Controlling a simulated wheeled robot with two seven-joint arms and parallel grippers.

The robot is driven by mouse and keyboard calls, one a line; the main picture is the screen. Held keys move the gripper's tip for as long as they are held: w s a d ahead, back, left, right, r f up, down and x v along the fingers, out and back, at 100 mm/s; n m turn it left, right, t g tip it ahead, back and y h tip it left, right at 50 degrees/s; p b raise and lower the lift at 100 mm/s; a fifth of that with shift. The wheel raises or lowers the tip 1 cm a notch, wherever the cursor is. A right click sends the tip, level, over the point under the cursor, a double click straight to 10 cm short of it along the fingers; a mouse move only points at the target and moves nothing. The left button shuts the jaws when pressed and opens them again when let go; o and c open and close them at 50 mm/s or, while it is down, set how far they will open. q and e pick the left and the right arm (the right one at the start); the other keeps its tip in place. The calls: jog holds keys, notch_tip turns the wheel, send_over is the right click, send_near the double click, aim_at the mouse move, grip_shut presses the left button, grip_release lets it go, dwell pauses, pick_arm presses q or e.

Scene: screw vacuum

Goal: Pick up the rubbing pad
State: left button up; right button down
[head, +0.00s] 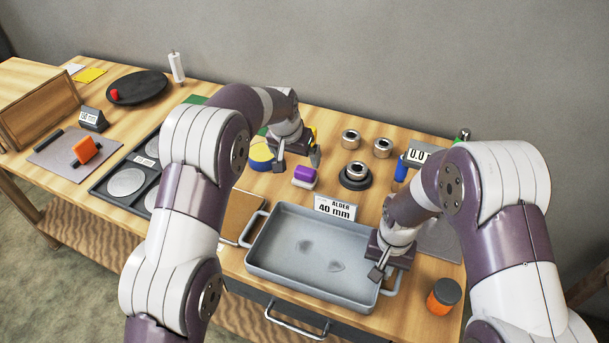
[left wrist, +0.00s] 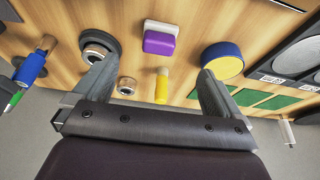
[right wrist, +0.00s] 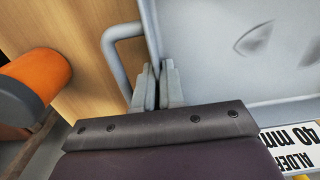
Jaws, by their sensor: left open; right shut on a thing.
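A block with a purple top and white base (head: 304,176), which looks like the rubbing pad, lies on the bench behind the grey tray (head: 262,262). It also shows in the left wrist view (left wrist: 160,42), ahead of the fingertips. My left gripper (head: 297,156) is open and empty, just behind the pad and apart from it. Its spread fingers also show in the left wrist view (left wrist: 153,80). My right gripper (head: 381,268) is shut on the tray's right wall near a handle; the wall passes between its fingers in the right wrist view (right wrist: 158,88).
A yellow and blue round pad (head: 262,156) lies left of the purple block. Metal rings (head: 350,138) and a dark round base (head: 355,177) stand to its right. A yellow-handled tool (left wrist: 162,86) is near my left fingers. An orange jar (head: 441,297) stands right of the tray.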

aim_at(305, 170)
pick_arm(q)
jog(key=x, duration=0.4)
jog(key=w+x, duration=0.1)
jog(key=x, duration=0.7)
jog(key=shift+w+d, duration=0.3)
jog(key=shift+w, duration=0.1)
jog(key=c, duration=1.2)
notch_tip(305, 170, up, 10)
jog(key=shift+r, duration=0.1)
jog(key=shift+c, duration=0.2)
